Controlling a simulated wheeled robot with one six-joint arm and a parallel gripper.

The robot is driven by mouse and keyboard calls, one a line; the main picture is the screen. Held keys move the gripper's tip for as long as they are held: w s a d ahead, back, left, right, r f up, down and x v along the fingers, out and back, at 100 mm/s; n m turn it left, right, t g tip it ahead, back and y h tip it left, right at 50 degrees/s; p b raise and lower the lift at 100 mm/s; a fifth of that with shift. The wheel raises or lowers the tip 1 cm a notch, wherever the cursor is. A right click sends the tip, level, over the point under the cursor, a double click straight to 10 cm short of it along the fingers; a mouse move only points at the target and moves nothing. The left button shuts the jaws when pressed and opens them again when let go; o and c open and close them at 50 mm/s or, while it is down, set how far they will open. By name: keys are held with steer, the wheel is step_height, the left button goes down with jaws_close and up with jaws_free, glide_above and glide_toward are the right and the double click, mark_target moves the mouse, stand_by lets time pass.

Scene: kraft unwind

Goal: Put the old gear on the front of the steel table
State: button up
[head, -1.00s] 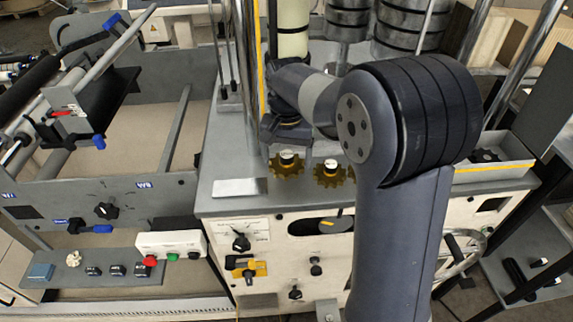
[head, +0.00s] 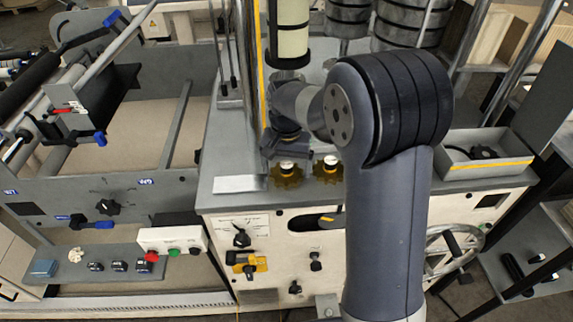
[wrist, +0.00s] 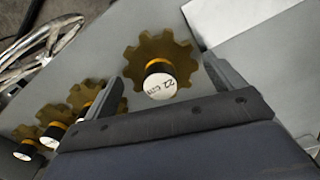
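The old gear (head: 287,179) is brown and toothed, with a dark hub, a yellow ring and a white labelled top. It is between the two fingers of my gripper (head: 286,160), over the front part of the steel table (head: 222,160). A similar gear (head: 328,172) sits just to the right, partly hidden by my arm.
More like gears (wrist: 85,95) stand in a row at the left of the wrist view. A pale plate (head: 240,184) lies left of the held gear. A grey tray (head: 508,166) with a dark gear stands at the table's right end. A roll column (head: 289,30) rises behind my gripper.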

mark_target(287, 165)
steer(key=shift+o, duration=1)
step_height(287, 165, up, 12)
steer(key=shift+r, duration=0.2)
